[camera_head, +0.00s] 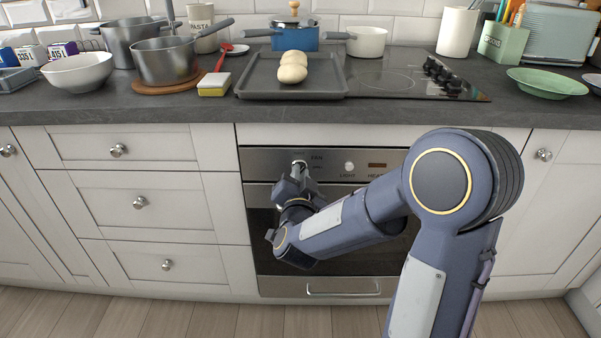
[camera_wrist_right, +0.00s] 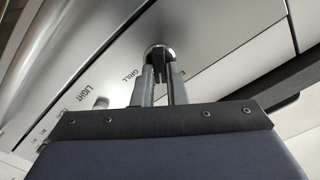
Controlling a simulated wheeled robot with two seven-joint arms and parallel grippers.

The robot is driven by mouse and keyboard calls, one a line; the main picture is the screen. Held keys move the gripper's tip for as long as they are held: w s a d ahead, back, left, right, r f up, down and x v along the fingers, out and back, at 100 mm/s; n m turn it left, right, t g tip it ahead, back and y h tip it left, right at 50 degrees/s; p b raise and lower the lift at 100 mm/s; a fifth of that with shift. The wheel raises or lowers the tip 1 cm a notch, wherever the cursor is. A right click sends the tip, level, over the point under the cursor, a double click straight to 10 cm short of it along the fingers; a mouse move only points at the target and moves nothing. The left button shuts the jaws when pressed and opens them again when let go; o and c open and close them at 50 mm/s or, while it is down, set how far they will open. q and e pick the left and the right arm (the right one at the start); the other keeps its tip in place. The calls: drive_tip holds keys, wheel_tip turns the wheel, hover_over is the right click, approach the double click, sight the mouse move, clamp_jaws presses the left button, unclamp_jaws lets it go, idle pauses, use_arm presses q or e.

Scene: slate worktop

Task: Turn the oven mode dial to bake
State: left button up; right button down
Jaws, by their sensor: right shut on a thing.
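The oven (camera_head: 330,240) is built in below the worktop, with a steel control panel across its top. The mode dial (camera_wrist_right: 157,51) is a round metal knob on that panel, with the word GRILL printed beside it in the right wrist view. My right gripper (camera_head: 299,166) reaches the dial at the left part of the panel, and its two fingers (camera_wrist_right: 160,78) are closed on the knob. The fingers and arm hide part of the dial, so its setting cannot be read. My left gripper is in neither view.
A second knob (camera_head: 349,166), labelled LIGHT, sits to the right on the panel. A dark tray (camera_head: 258,82) with pale dough stands on the worktop above.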

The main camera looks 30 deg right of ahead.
drive_tip(key=n+p, duration=0.2)
drive_tip(key=n, duration=0.2)
drive_tip(key=shift+r, duration=0.1)
drive_tip(key=shift+a+n+p, duration=0.1)
drive_tip(key=shift+n+p, duration=0.45)
drive_tip(key=shift+n, duration=0.85)
drive_tip(key=c, duration=1.5)
unclamp_jaws()
drive_tip(key=shift+o, duration=0.2)
drive_tip(key=v, duration=0.7)
drive_tip(key=shift+s+a+p, duration=0.25)
drive_tip(key=shift+s+p, duration=0.05)
drive_tip(key=shift+p, duration=0.1)
drive_tip(key=shift+w, duration=0.1)
